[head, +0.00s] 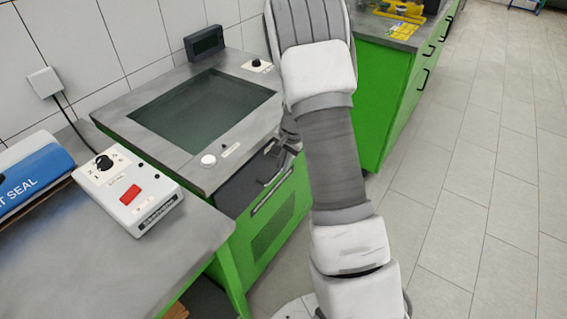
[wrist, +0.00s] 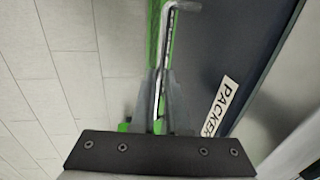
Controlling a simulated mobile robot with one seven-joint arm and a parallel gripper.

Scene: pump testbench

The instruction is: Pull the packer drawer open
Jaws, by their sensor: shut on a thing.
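The packer drawer has a dark grey front (head: 240,187) just under the worktop of the green bench. In the wrist view the drawer front (wrist: 235,45) carries a white label (wrist: 221,106) reading PACKER. A thin metal bar handle (wrist: 167,48) runs along the drawer front and passes down between my fingers. My gripper (wrist: 160,103) is shut on this handle. In the head view my gripper (head: 287,150) is at the drawer's right part, partly hidden by my arm. I cannot tell from these frames whether the drawer stands out from the bench.
A white control box (head: 128,190) and a blue sealer (head: 30,180) stand on the left table. Open tiled floor (head: 470,190) lies to the right.

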